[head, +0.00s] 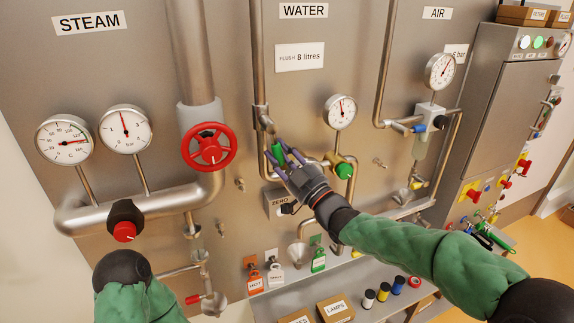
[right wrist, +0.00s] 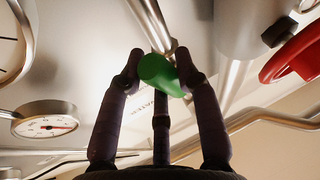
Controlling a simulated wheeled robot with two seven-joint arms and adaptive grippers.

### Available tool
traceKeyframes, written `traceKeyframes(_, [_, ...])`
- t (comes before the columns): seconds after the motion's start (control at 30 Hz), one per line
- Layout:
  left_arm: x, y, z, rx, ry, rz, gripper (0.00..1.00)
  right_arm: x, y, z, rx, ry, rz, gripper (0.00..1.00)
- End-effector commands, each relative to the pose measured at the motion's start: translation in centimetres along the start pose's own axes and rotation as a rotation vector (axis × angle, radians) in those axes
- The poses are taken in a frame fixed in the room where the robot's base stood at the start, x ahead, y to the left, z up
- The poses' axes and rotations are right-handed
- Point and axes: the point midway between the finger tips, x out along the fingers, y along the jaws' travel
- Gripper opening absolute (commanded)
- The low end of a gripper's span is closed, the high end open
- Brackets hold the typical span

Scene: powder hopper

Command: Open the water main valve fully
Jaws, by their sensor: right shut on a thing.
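The green water main valve handle (head: 278,153) sits on the pipe under the WATER sign (head: 304,11). My right gripper (head: 283,155) is shut on this handle, its dark fingers around it. In the right wrist view the green handle (right wrist: 160,74) shows between the fingertips (right wrist: 162,80), close to the steel pipe. The fingers partly cover the handle, so its exact angle is hard to tell. My left arm shows at the lower left of the head view; its gripper is not in view.
A red steam handwheel (head: 209,147) stands out to the left. A second green knob (head: 344,170) is close on the right, below the water gauge (head: 340,112). Coloured tags (head: 318,259) hang below. A grey shelf (head: 375,301) holds boxes and small bottles.

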Motion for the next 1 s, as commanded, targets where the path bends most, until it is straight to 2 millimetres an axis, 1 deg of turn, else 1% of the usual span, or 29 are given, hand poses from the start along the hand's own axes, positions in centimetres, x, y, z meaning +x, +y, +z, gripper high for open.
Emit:
traceKeyframes(0.03, [1.1,-0.4,-0.1,0.0,0.0,0.0,1.0,-0.1,-0.6,0.7,0.031,0.005,0.008,0.0])
traceKeyframes(0.1, [1.7,-0.6,-0.1,0.0,0.0,0.0,1.0,-0.1,-0.9,0.7,0.069,0.014,0.025,0.0])
traceKeyframes(0.33, [3.1,-1.1,-0.1,0.0,0.0,0.0,1.0,0.2,-1.6,0.6,0.161,0.034,0.062,0.0])
traceKeyframes(0.57, [3.6,-1.3,-0.1,0.0,0.0,0.0,1.0,0.3,-1.8,0.4,0.199,0.043,0.08,0.0])
traceKeyframes(0.97, [3.6,-1.3,-0.1,0.0,0.0,0.0,1.0,0.4,-1.8,0.3,0.206,0.045,0.082,0.0])
traceKeyframes(1.0, [3.6,-1.3,-0.2,0.0,0.0,0.0,1.0,0.4,-1.8,0.3,0.206,0.045,0.082,0.39])
